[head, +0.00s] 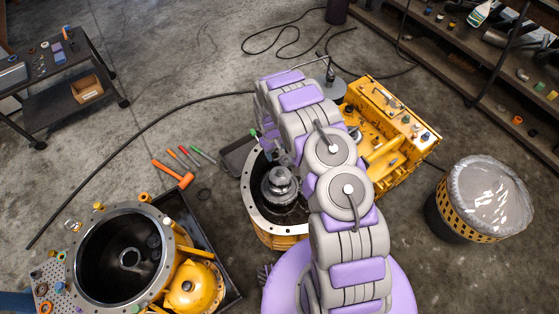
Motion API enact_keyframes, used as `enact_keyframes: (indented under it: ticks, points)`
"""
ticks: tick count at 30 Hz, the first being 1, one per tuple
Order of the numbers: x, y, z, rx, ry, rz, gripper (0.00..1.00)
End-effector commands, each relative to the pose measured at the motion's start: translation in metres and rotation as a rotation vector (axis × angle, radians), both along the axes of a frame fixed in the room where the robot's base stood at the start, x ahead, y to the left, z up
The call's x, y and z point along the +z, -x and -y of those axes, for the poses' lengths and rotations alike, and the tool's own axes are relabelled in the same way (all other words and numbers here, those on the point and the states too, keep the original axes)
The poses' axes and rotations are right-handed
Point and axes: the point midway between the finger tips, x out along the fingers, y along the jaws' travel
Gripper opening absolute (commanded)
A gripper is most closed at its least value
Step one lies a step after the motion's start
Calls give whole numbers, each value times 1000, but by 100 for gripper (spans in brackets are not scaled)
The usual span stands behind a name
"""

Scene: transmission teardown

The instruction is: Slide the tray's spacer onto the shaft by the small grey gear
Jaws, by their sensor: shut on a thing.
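A yellow housing with a pale bolted flange ring (250,205) stands open in the middle of the head view. Inside it a stack of grey gears (279,184) sits around an upright shaft; I cannot single out the small grey gear. A dark tray (235,160) lies on the floor at the housing's upper left, partly hidden by my arm. My gripper (284,157) shows small and partly covered by my arm, just above the gear stack in the picture. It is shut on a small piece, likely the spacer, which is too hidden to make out.
A second yellow housing (78,245) stands lower left. An orange mallet (174,175) and several coloured-handled tools lie on the floor. A yellow gearbox case (385,125) is right of my arm, and a basket-like drum (487,200) further right. A cable crosses the left floor.

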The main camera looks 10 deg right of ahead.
Motion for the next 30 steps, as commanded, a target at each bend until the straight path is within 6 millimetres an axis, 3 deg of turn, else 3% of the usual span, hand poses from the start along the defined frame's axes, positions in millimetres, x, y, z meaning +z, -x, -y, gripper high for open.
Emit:
enact_keyframes:
  ticks: [1,3,10,30]
  points:
    - [-19,-2,1,21,-1,-1,19]
    - [-39,-7,5,50,1,6,19]
    - [-90,-13,19,120,3,17,19]
    - [-136,-15,23,146,5,24,19]
